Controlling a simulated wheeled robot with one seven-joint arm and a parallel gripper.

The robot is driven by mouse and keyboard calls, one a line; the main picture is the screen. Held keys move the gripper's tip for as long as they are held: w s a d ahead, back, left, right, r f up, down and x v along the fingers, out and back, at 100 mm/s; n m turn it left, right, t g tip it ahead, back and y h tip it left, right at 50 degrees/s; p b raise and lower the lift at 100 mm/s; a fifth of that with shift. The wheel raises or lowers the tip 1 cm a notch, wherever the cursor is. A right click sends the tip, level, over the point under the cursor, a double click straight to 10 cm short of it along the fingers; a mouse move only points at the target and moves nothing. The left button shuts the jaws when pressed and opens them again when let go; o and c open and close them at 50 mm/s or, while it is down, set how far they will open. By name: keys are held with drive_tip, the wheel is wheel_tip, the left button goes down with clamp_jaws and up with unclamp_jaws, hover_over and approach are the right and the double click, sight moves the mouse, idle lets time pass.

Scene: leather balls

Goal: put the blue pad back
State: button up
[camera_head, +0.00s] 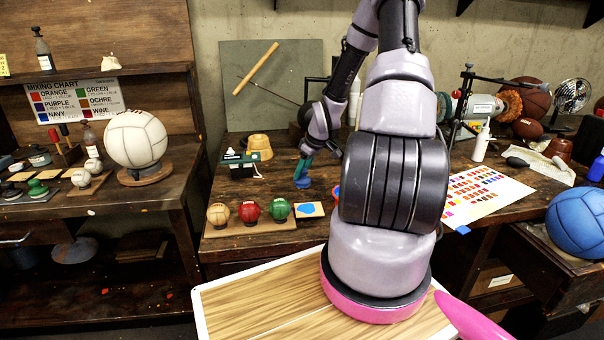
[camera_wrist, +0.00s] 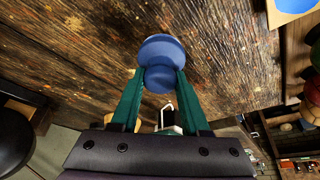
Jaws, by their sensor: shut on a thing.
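The blue pad (camera_head: 302,182) is a small round applicator with a wide disc and a narrower knob. In the wrist view the pad (camera_wrist: 161,50) sits between the green fingertips of my gripper (camera_wrist: 161,82), which are shut on it. In the head view my gripper (camera_head: 304,171) holds it low over the middle workbench, behind the row of small balls. I cannot tell whether the pad touches the wood. A small tile with a blue patch (camera_head: 310,209) lies to the right of the balls, and part of it shows at the wrist view's top right (camera_wrist: 293,5).
Tan, red and green balls (camera_head: 248,212) stand on a strip at the bench's front left. A yellow pot (camera_head: 259,146) and a dark green box (camera_head: 241,157) stand behind. A colour chart (camera_head: 478,194) lies right of my arm.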

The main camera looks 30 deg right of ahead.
drive_tip(key=shift+f, duration=0.35)
drive_tip(key=shift+f, duration=0.2)
drive_tip(key=o, duration=1.2)
drive_tip(key=shift+r, duration=0.1)
drive_tip(key=v, duration=1.1)
drive_tip(key=s+a+r+m+h, duration=0.25)
drive_tip(key=s+a+r, duration=0.25)
drive_tip(key=r, duration=0.5)
drive_tip(key=s+a+r+m+h, duration=0.1)
drive_tip(key=s+a+r+m, duration=0.25)
drive_tip(key=r, duration=0.65)
drive_tip(key=s+a+r+m+t+y, duration=0.1)
drive_tip(key=s+a+r, duration=0.2)
drive_tip(key=s, duration=0.2)
drive_tip(key=s+a+r+m+t+y, duration=0.1)
drive_tip(key=s+a+r, duration=0.2)
drive_tip(key=s+r, duration=0.1)
drive_tip(key=s+a+r+m+t+y, duration=0.1)
drive_tip(key=s+a+r+m, duration=0.1)
drive_tip(key=s, duration=0.4)
drive_tip(key=shift+a+r+y, duration=0.25)
drive_tip(key=shift+a+r, duration=0.25)
drive_tip(key=shift+r, duration=0.3)
